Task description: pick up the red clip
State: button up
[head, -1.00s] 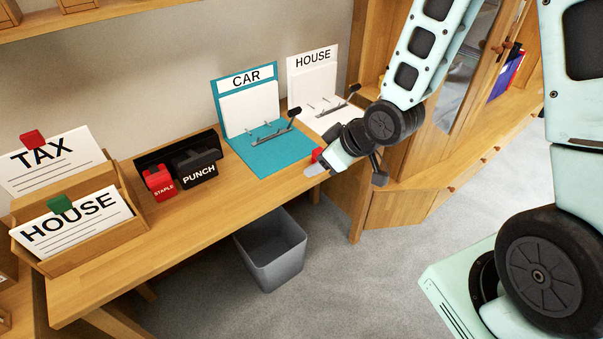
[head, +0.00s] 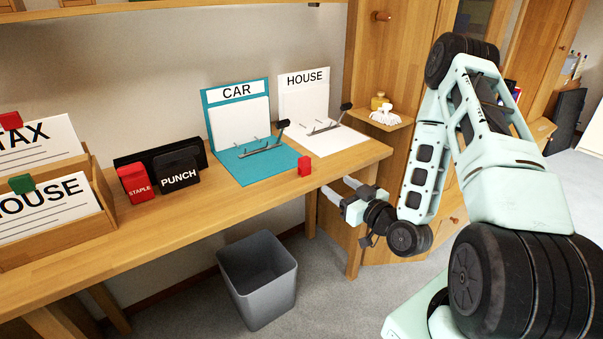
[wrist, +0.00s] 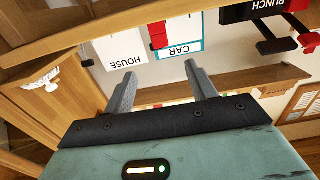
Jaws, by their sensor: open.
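A small red clip (head: 304,165) stands on the desk near its front edge, just in front of the teal CAR binder (head: 262,163). It also shows in the wrist view (wrist: 158,36), ahead of the fingers. Another red clip (head: 10,121) sits on top of the TAX sheet at the far left. My gripper (head: 339,187) is open and empty, to the right of the nearer red clip and a little lower in the picture, apart from it. Its two fingers are spread in the wrist view (wrist: 121,75).
A white HOUSE binder (head: 330,140) lies open behind and right of the clip. A red stapler (head: 137,184) and black punch (head: 180,174) stand to the left. A grey bin (head: 258,285) is on the floor. A wooden cabinet (head: 365,60) stands right of the desk.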

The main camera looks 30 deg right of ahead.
aim_at(307, 164)
jog(key=w+b, duration=0.8)
jog(key=w, duration=0.2)
jog(key=shift+a, duration=0.2)
jog(key=shift+w+a+b, duration=0.1)
jog(key=shift+w+b, duration=0.35)
jog(key=shift+w, duration=2.4)
jog(key=c, duration=1)
